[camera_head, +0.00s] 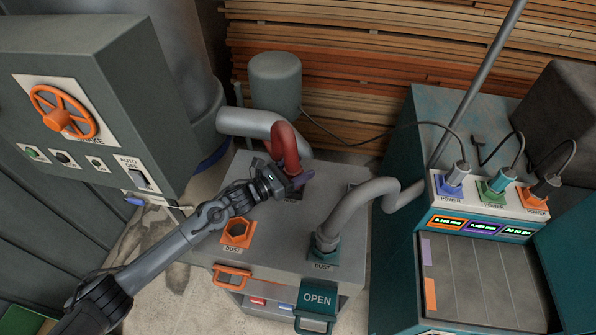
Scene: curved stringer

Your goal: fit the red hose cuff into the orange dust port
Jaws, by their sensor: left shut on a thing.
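The red hose (287,145) curves out of a thick grey pipe and bends down toward the grey box top. My left gripper (288,183) is shut at the hose's lower end, on the red cuff, which my fingers largely hide. A purple piece (303,178) shows right beside my fingertips; I cannot tell whether the cuff touches it. The orange dust port (237,232), labelled DUST, is an empty hexagonal opening on the box top, in front of and to the left of my gripper. My right gripper is not in view.
A grey hose (352,208) is plugged into a teal DUST port (325,254) to the right. An orange handle (232,276) and a teal OPEN handle (317,298) are at the box front. A grey cabinet (85,100) stands left; a power-plug console (490,196) stands right.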

